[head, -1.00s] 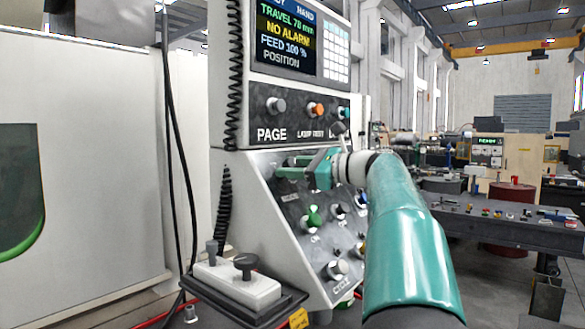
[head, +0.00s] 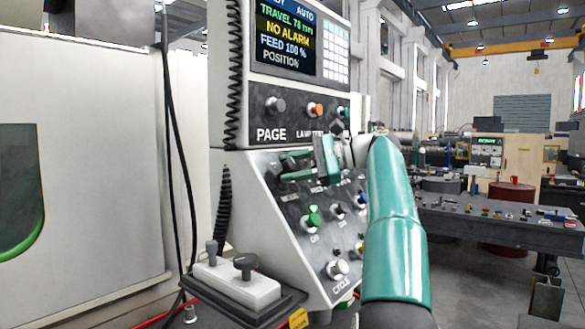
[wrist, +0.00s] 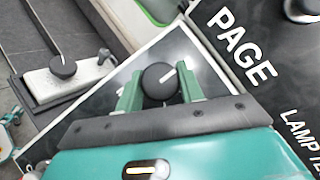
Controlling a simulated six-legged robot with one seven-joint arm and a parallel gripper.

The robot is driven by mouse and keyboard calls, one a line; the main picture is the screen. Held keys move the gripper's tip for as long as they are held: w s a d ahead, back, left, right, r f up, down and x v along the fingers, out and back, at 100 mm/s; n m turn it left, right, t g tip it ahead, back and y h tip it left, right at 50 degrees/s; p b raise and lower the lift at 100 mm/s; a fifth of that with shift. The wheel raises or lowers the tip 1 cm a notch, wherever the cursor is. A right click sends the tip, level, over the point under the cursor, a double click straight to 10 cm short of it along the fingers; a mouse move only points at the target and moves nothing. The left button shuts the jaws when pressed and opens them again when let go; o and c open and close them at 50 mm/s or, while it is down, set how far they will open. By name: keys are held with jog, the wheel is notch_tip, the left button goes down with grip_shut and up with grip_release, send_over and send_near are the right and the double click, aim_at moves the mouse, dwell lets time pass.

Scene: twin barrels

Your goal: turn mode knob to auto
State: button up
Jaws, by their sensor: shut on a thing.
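The mode knob (wrist: 158,78) is a round dark knob with a white pointer line, on the sloped lower panel (head: 275,205) of the machine console. In the wrist view it sits between the two green fingers of my gripper (wrist: 161,88), which is shut on it. In the head view my gripper (head: 286,166) reaches the panel's upper left from the right, and its fingers hide most of the knob. The white line points toward the upper right in the wrist view. The screen (head: 285,42) reads AUTO at its top right, with NO ALARM below.
A PAGE knob (head: 275,105) and an orange button (head: 316,110) sit just above my gripper. A green knob (head: 313,216) and a silver CYCLE knob (head: 337,269) are below. A white box with dark knobs (head: 237,284) stands at lower left.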

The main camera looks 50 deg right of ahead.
dwell(0.4)
jog(key=o, duration=1)
